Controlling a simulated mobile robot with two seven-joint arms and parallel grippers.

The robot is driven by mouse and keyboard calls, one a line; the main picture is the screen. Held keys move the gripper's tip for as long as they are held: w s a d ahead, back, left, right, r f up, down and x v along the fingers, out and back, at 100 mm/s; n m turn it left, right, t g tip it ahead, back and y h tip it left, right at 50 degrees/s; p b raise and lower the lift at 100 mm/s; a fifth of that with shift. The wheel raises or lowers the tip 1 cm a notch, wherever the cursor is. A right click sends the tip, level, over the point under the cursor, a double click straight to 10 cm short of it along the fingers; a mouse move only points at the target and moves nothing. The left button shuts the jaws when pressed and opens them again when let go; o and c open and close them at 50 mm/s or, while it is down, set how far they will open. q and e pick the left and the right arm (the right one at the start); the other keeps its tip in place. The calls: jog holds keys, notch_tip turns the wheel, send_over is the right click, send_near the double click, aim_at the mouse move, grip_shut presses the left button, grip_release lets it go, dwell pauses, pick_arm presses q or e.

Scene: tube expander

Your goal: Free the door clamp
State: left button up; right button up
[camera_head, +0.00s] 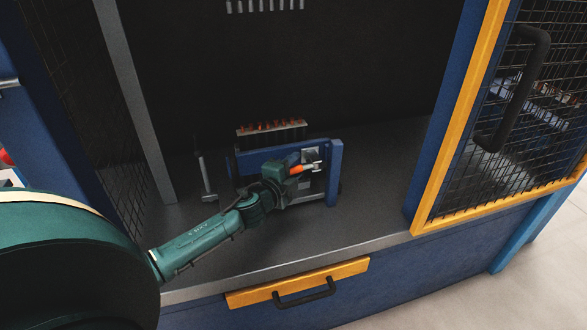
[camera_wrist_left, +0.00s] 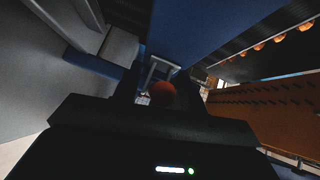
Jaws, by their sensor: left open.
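The door clamp (camera_head: 311,167) is a small metal toggle with an orange-red handle, mounted on the front of a blue fixture (camera_head: 268,156) inside the machine. My left gripper (camera_head: 284,175) is at the handle's left end, in front of the fixture. It is open. In the left wrist view, the round red-orange handle end (camera_wrist_left: 162,94) shows straight ahead, just beyond my dark gripper body, with a pale metal bracket (camera_wrist_left: 159,69) behind it. Whether the fingers touch the handle cannot be told. My right gripper is not in view.
A row of red-tipped parts (camera_head: 271,126) stands behind the fixture. The grey machine floor (camera_head: 377,180) is clear to the right. A yellow-framed mesh door (camera_head: 458,120) stands open at the right. A drawer with a black handle (camera_head: 305,292) is below the front edge.

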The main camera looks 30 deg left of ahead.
pick_arm(q)
jog(key=shift+c, duration=0.4)
grip_shut()
